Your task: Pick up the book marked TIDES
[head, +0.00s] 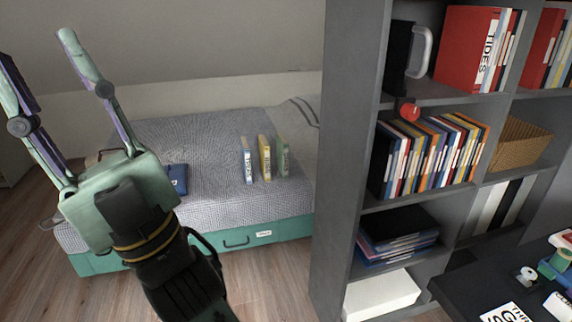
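The book marked TIDES (464,52) has a red cover and a white spine with dark lettering. It stands upright in an upper compartment of the grey shelf at the right of the head view, at the left end of a row of books. My gripper (35,48) is at the left of the view, raised with its fingers pointing up. Its two fingers are spread apart, with nothing between them. It is far to the left of the TIDES book and not touching it.
The grey shelf's side panel (342,160) stands between my gripper and the book. A dark object with a light handle (421,50) is left of the book. A bed (215,205) holds three upright books (265,158). A dark desk (455,290) is lower right.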

